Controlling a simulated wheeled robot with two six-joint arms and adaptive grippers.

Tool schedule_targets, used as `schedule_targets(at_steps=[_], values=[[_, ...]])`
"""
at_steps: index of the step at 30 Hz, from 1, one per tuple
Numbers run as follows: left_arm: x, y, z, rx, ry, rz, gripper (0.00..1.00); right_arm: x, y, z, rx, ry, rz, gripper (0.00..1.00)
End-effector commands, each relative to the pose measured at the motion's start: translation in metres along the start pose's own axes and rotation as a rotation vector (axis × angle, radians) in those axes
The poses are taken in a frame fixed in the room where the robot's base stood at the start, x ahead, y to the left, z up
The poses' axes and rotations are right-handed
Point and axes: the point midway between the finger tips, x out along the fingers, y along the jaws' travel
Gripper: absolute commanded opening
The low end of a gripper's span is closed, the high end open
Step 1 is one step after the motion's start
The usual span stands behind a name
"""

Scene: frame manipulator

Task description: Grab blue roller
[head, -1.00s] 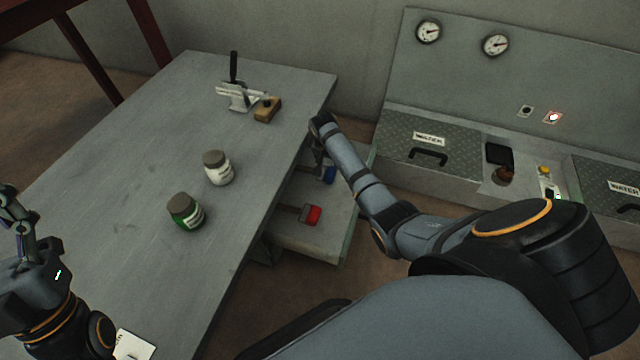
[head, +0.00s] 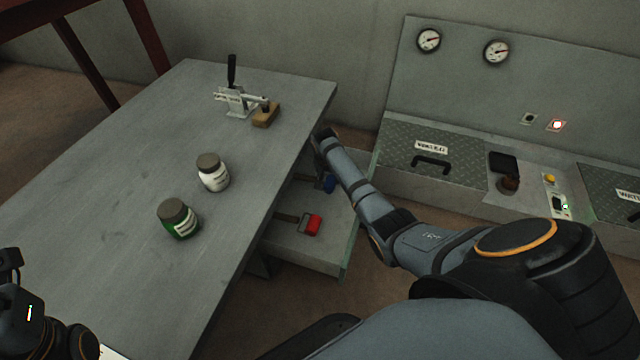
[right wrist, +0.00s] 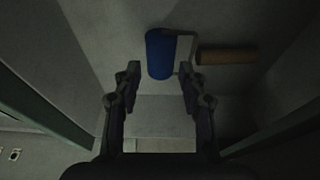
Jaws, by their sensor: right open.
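My left gripper (head: 10,262) is at the lower left edge, partly cut off.
The table (head: 110,210) holds a green jar (head: 178,219), a white jar (head: 212,173) and a clamp (head: 236,98) with a wooden block (head: 265,115). The drawer walls flank my right gripper. A grey cabinet (head: 440,192) stands at right.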

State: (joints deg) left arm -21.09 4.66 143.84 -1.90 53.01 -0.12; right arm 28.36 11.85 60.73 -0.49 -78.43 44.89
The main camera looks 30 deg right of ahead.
Motion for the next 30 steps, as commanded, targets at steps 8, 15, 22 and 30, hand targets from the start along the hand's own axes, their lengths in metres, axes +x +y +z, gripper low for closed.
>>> schedule_targets(at_steps=[8,15,22,30], values=[[-0.043,0.006,0.005,0.025,-0.004,0.002,0.70,0.048,-0.001,0.001,0.000,0.000,0.001,0.42],[-0.039,0.006,0.005,0.027,-0.004,0.002,0.70,0.045,-0.001,0.000,0.000,0.000,0.001,0.39],[-0.039,0.006,0.005,0.027,-0.004,0.002,0.70,0.045,-0.001,0.000,0.000,-0.001,0.001,0.08],[-0.038,0.005,0.004,0.026,-0.003,0.002,0.70,0.045,-0.001,0.000,0.000,-0.001,0.000,0.00]])
